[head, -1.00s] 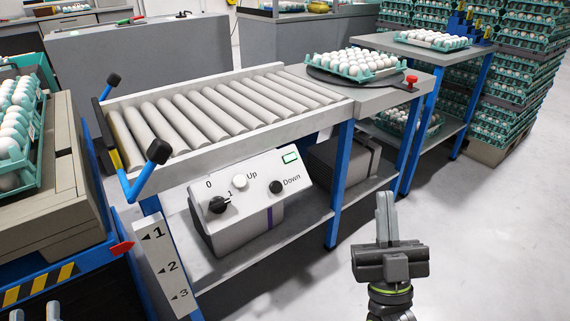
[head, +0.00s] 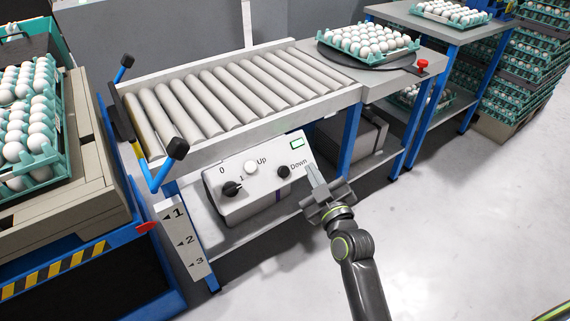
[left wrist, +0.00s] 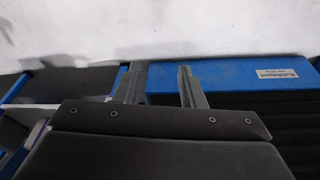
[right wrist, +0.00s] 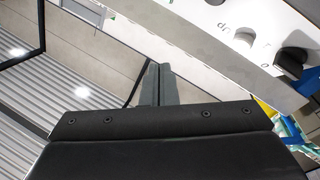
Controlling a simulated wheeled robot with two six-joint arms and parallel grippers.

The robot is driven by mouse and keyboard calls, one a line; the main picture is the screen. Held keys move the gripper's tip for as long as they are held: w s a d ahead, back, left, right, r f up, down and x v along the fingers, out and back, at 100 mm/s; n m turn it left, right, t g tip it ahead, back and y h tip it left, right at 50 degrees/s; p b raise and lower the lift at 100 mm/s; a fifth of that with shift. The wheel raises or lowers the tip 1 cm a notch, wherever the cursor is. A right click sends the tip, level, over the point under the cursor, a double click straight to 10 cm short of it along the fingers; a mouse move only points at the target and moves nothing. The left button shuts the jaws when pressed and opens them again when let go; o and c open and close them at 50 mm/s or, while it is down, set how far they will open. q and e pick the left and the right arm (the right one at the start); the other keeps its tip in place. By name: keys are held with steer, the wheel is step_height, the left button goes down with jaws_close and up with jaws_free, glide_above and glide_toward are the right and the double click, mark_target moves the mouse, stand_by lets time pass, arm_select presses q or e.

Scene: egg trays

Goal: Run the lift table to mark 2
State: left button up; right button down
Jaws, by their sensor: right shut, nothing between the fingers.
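The lift table (head: 70,263), with a blue, striped side, stands at the left under egg trays. Its red pointer (head: 145,228) is beside the scale plate (head: 200,272), slightly lower in the picture than mark 1 and above mark 2. The control box (head: 240,208) carries a white Up button (head: 250,167), a black Down button (head: 283,172) and a black knob (head: 231,188) turned towards 1. My right gripper (head: 312,170) is shut and empty, right of the Down button; contact is not visible. My left gripper (left wrist: 160,85) is open and empty, outside the head view.
The roller conveyor (head: 165,163) stands above the control box. Handles with black knobs (head: 175,149) stick out at its left end. An egg tray (head: 372,57) and a red button (head: 423,64) are at its right.

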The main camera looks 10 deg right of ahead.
mark_target(284, 171)
arm_select(q)
steer(key=shift+s+d+f+g, duration=0.1)
steer(key=shift+s+g, duration=0.25)
steer(key=shift+s, duration=0.3)
steer(key=shift+s+d+f+g, duration=0.1)
steer(key=shift+s+g, duration=0.25)
steer(key=shift+s, duration=0.25)
arm_select(e)
steer(key=shift+w+a+f+n+g+y, duration=0.25)
steer(key=shift+a+f+n+g+y, duration=0.05)
steer(key=shift+a+g, duration=0.15)
